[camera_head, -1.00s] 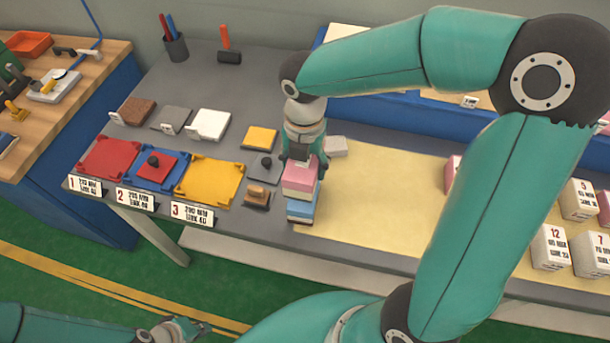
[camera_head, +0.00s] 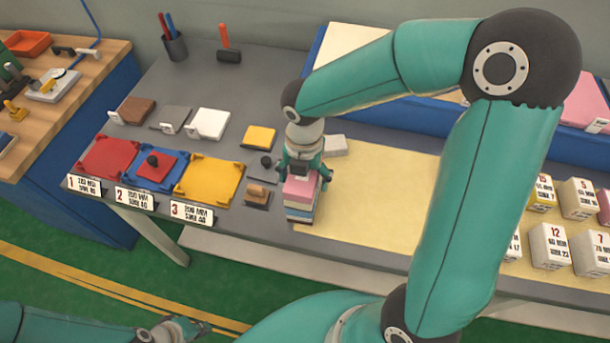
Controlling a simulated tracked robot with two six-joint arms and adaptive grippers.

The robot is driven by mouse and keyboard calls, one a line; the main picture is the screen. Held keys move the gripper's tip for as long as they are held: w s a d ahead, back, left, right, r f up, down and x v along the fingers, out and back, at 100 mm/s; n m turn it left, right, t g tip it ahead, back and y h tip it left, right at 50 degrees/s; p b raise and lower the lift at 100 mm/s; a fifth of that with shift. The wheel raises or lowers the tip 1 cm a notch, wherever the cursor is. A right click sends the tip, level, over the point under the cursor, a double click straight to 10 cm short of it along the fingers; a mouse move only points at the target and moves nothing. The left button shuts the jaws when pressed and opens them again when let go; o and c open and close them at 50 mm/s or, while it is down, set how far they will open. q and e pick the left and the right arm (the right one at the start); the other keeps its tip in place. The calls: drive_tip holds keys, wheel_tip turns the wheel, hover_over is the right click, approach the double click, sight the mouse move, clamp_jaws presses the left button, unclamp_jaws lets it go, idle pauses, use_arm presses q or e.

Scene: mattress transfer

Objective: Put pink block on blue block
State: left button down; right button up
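The pink block (camera_head: 299,190) sits on top of the blue block (camera_head: 300,212), in a small stack near the front edge of the grey table. The two look lined up, and the blue block shows only as a thin band below the pink one. My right gripper (camera_head: 305,175) is just above the pink block, with its fingers spread wide at either side. Its body hides the back of the pink block. My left gripper (camera_head: 182,328) is low at the bottom left, away from the table, small and partly unclear.
A yellow mat (camera_head: 375,195) lies right of the stack, with a light grey block (camera_head: 335,146) at its back corner. Left of the stack are a small brown-handled piece (camera_head: 257,194) and a yellow tray (camera_head: 209,181). White numbered blocks (camera_head: 550,246) stand at the right.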

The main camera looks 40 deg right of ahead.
drive_tip(key=shift+r, duration=0.15)
wheel_tip(320, 180, up, 12)
idle(0.7)
idle(0.4)
